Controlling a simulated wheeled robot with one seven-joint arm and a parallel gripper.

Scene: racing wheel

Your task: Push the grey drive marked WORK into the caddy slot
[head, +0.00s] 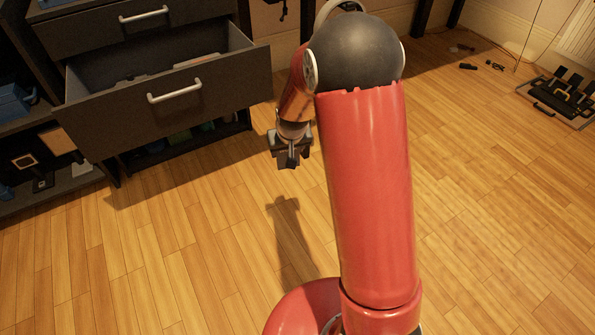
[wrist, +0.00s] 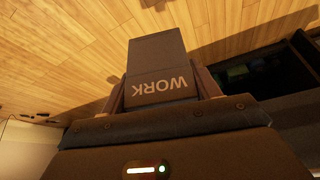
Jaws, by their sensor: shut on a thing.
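The grey drive marked WORK (wrist: 158,68) is a dark grey block with pale lettering, which reads upside down in the wrist view. My gripper (wrist: 160,92) is shut on it, with one finger along each side. In the head view my gripper (head: 291,157) hangs over the wooden floor, to the right of the open drawer's front. The drive is small and dark there, and hard to tell from the fingers. I cannot make out the caddy or its slot for certain in either view.
An open drawer (head: 178,103) with a pale handle juts from the dark cabinet at the upper left. Shelves (head: 62,184) with boxes stand left of it. Black pedals (head: 565,96) lie at the far right. The floor (head: 150,265) is clear in front.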

